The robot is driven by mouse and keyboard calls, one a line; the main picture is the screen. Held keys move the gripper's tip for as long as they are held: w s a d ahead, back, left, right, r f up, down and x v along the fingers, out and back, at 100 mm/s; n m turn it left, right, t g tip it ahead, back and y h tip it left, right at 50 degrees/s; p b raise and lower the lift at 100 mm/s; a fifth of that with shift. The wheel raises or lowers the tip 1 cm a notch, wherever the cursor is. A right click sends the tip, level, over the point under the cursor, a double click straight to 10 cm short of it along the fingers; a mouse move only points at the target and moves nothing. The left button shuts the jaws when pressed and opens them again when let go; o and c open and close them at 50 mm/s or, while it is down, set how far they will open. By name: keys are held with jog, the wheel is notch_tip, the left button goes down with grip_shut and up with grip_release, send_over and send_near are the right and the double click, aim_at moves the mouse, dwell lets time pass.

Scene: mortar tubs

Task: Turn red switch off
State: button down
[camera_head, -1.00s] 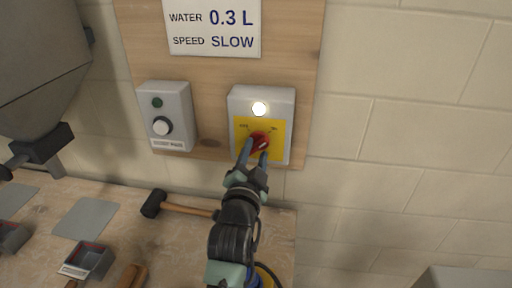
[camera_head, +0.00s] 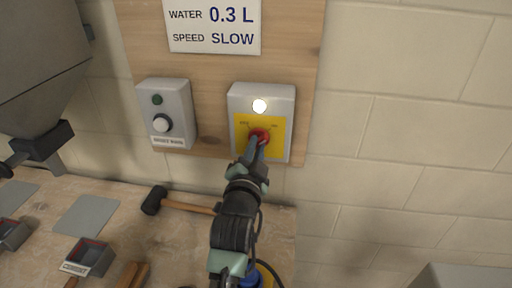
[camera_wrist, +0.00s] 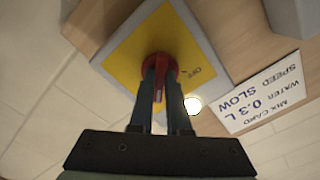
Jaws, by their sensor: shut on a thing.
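The red switch (camera_head: 260,134) is a rotary knob on a yellow plate (camera_head: 276,143) on a pale box (camera_head: 287,96). A white lamp (camera_head: 259,106) above it is lit. My gripper (camera_head: 255,148) reaches the knob from below, its fingers close together on the knob. In the wrist view my gripper (camera_wrist: 160,80) has one finger on each side of the red handle (camera_wrist: 158,90). The word OFF shows on the plate beside the knob. The fingers cover part of the handle.
A mix card (camera_head: 213,27) hangs above. A mallet (camera_head: 180,203), a grey sheet (camera_head: 86,217) and tubs (camera_head: 88,257) lie on the bench below.

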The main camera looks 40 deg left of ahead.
jog(key=shift+n, duration=0.3)
jog(key=n+p, duration=0.1)
jog(key=n, duration=1.6)
jog(key=shift+n+p, duration=0.3)
dwell(0.5)
jog(key=c, duration=0.9)
grip_release()
